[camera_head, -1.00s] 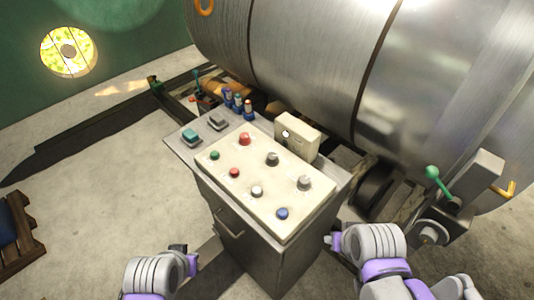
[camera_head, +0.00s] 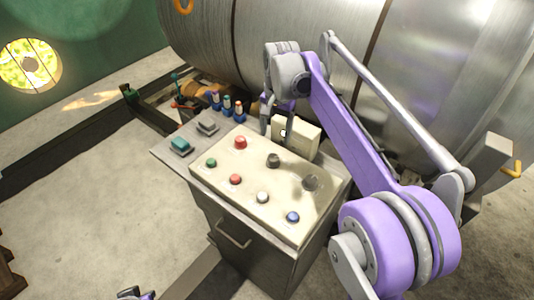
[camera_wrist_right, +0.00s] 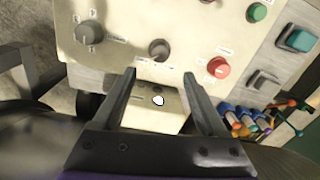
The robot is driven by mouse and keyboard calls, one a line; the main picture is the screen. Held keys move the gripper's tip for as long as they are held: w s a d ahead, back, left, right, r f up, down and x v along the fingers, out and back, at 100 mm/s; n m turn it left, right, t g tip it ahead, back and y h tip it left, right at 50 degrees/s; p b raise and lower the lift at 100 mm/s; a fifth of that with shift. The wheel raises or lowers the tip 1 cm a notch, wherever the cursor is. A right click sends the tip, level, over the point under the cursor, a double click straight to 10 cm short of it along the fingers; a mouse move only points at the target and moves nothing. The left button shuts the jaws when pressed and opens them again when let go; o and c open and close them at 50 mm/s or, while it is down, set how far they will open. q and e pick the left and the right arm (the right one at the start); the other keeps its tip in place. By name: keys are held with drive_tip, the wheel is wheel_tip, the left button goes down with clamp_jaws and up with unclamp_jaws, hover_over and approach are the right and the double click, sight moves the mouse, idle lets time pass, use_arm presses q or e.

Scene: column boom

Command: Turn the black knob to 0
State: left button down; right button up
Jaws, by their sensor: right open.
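Two dark grey round knobs sit on the cream sloped panel (camera_head: 215,182): a middle knob (camera_head: 273,160) and a right knob (camera_head: 310,183). I cannot tell which is the black knob or read the markings. In the right wrist view, the middle knob (camera_wrist_right: 159,49) is just beyond the fingertips and the other knob (camera_wrist_right: 88,32) is at upper left. My right gripper (camera_head: 277,119) is open, above the panel's back edge by a small cream box (camera_head: 300,138); its fingers (camera_wrist_right: 158,75) touch no knob. Only a tip of my left gripper (camera_head: 135,294) shows at the bottom edge.
The panel also has red (camera_head: 240,142), green (camera_head: 211,162), white (camera_head: 262,196) and blue (camera_head: 292,217) buttons. Teal (camera_head: 180,146) and grey (camera_head: 208,127) switches sit at left. A large metal drum (camera_head: 300,40) stands behind. Floor at left is clear.

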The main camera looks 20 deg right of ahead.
sight(273, 157)
wheel_tip(273, 157, down, 9)
drive_tip(key=shift+w+a+f+b, duration=0.1)
drive_tip(key=shift+f+b, duration=0.05)
drive_tip(key=shift+b, duration=0.15)
drive_tip(key=shift+c, duration=0.2)
clamp_jaws()
